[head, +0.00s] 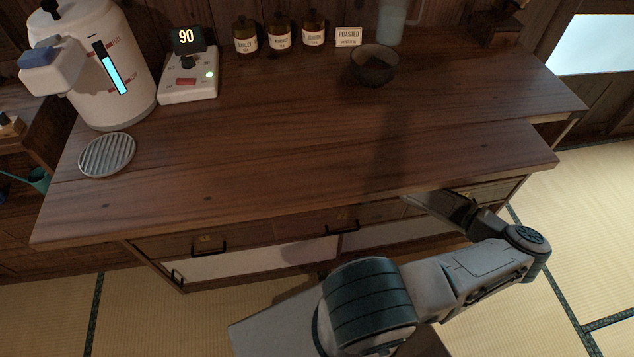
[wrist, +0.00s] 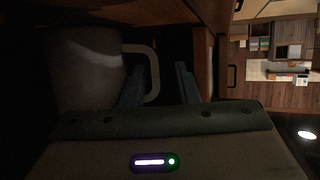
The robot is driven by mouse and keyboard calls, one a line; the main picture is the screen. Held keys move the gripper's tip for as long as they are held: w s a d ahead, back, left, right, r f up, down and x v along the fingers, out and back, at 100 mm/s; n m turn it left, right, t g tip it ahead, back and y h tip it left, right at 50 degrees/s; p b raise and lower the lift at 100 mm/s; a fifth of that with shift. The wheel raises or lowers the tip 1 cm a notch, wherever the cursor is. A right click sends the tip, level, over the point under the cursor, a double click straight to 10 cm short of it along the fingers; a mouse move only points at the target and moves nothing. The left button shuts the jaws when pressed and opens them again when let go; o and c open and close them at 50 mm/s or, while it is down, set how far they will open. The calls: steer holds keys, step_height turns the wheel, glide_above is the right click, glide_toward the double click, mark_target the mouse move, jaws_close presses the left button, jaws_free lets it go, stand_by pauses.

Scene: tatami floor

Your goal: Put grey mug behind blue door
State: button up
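A mug (wrist: 88,75) that looks grey in the dim light shows at the left of the wrist view, inside a dark space. Its handle (wrist: 153,72) points right. My gripper (wrist: 160,80) is at the mug, its two fingers apart with the handle between them. A gap shows between the handle and the right finger; whether the left finger touches the handle I cannot tell. In the head view my gripper's wrist end (head: 440,207) reaches the counter front below the edge, and the fingers and mug are hidden. I see no door that is clearly blue.
The wooden counter (head: 280,150) has drawers with dark handles (head: 342,228) and white panels (head: 262,260) below. On top stand a white dispenser (head: 110,65), a round grate (head: 107,154), a scale (head: 188,85), brown jars (head: 280,35) and a dark bowl (head: 374,66). The counter middle is clear.

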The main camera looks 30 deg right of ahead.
steer(key=shift+r, duration=0.1)
steer(key=v, duration=1.2)
steer(key=shift+s+d, duration=0.1)
